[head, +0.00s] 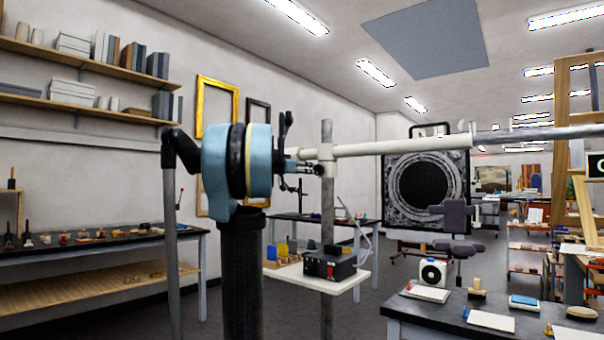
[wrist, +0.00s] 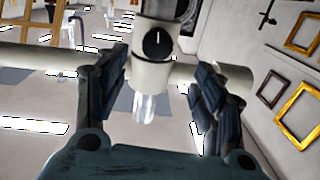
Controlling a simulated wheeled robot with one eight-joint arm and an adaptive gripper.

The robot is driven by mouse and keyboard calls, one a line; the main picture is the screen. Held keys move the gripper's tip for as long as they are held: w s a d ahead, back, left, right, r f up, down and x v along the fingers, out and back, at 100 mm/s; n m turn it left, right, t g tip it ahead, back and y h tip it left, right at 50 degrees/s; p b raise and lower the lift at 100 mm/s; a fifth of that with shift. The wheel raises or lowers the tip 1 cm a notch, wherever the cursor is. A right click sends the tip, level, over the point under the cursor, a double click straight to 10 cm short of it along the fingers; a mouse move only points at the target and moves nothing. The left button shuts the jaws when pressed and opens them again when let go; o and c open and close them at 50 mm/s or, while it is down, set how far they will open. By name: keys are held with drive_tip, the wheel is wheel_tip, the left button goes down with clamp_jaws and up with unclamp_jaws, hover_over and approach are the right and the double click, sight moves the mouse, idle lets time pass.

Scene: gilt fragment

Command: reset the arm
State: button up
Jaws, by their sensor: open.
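My gripper (wrist: 161,75) is open in the wrist view, with one dark finger at each side and a clear gap between them. A pale horizontal tube (wrist: 45,60) with a white fitting and a black knob (wrist: 158,43) shows beyond and between the fingers. I cannot tell whether the fingers touch it. In the head view my blue and black arm stands left of centre, its end close to the left end of the white boom (head: 400,146). The fingers are hard to make out there.
The boom is carried by a grey upright post (head: 327,210). A small white table (head: 345,283) with a black box (head: 330,264) stands beside the post. A dark workbench (head: 460,322) is at front right, and a long bench (head: 100,245) at left. Gilt frames (head: 215,100) hang on the wall.

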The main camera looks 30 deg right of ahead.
idle(0.4)
drive_tip(key=s+a+f+n+g+y, duration=0.2)
drive_tip(key=s+a+f+n+y, duration=0.2)
drive_tip(key=s+a+f, duration=0.8)
drive_tip(key=s+a+f+n+g+y, duration=0.1)
drive_tip(key=s+a+f+n+y, duration=0.4)
drive_tip(key=s+a+f, duration=0.7)
drive_tip(key=s+a+f+n+g+y, duration=0.2)
drive_tip(key=s+a+f, duration=1.1)
drive_tip(key=f, duration=2.1)
drive_tip(key=a+n+y, duration=0.2)
drive_tip(key=a+y, duration=0.1)
drive_tip(key=y, duration=0.2)
drive_tip(key=shift+a+f+n+g, duration=0.15)
drive_tip(key=shift+a+n+g, duration=0.15)
drive_tip(key=shift+a, duration=0.1)
drive_tip(key=shift+w+f, duration=0.2)
drive_tip(key=shift+w, duration=0.2)
